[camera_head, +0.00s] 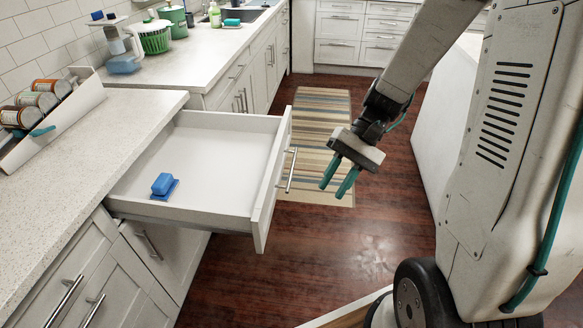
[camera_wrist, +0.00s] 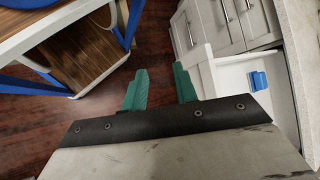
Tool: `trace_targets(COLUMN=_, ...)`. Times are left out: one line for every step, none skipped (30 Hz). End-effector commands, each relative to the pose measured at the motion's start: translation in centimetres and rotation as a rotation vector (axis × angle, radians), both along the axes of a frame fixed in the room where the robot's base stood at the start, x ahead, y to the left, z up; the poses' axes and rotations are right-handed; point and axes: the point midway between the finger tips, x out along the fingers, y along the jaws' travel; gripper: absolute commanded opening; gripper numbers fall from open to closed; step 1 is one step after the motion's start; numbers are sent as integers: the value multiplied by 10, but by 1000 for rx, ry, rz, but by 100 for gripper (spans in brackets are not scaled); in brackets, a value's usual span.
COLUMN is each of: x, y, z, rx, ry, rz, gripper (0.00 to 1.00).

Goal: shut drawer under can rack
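The white drawer (camera_head: 215,160) is pulled far out from under the counter in the head view. A blue block-like object (camera_head: 163,185) lies inside it. The drawer front has a metal bar handle (camera_head: 290,170). The can rack (camera_head: 50,125), a white tilted holder with several cans, stands on the counter at the left. My gripper (camera_head: 338,180) is open and empty, with green fingers, to the right of the drawer front and apart from it. In the wrist view my gripper (camera_wrist: 160,88) shows spread fingers, and the drawer (camera_wrist: 240,75) is at the right.
A striped rug (camera_head: 315,120) lies on the wooden floor beyond the drawer. Closed cabinets (camera_head: 85,285) are below the left counter (camera_head: 120,115). A wooden-topped piece with blue parts (camera_wrist: 75,50) stands at the upper left in the wrist view. Floor right of the drawer is clear.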

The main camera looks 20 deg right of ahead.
Motion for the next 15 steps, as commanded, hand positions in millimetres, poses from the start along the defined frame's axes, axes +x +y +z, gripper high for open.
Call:
trace_targets(x=11, y=-1, z=-14, rx=61, ry=11, rz=-38, gripper=29)
trace_targets(x=17, y=-2, z=-21, rx=99, ry=9, rz=-61, gripper=29)
trace_targets(x=27, y=-2, z=-30, rx=148, ry=3, rz=-93, gripper=29)
trace_targets(x=34, y=-3, z=-38, rx=183, ry=-5, rz=-119, gripper=29)
trace_targets(x=41, y=-4, z=-45, rx=219, ry=-14, rz=-146, gripper=29)
trace_targets(x=51, y=-6, z=-56, rx=266, ry=-30, rz=-181, gripper=29)
trace_targets(x=59, y=-7, z=-64, rx=299, ry=-46, rz=-211, gripper=29)
trace_targets(x=66, y=-9, z=-72, rx=329, ry=-63, rz=-240, gripper=29)
trace_targets(x=77, y=-12, z=-82, rx=366, ry=-91, rz=-278, gripper=29)
trace_targets(x=84, y=-14, z=-90, rx=391, ry=-114, rz=-306, gripper=29)
trace_targets(x=91, y=-17, z=-97, rx=413, ry=-137, rz=-333, gripper=29)
trace_targets(x=101, y=-20, z=-107, rx=441, ry=-172, rz=-370, gripper=29)
trace_targets(x=108, y=-23, z=-114, rx=459, ry=-202, rz=-397, gripper=29)
trace_targets(x=115, y=-26, z=-121, rx=474, ry=-232, rz=-423, gripper=29)
trace_targets(x=125, y=-30, z=-130, rx=491, ry=-280, rz=-456, gripper=29)
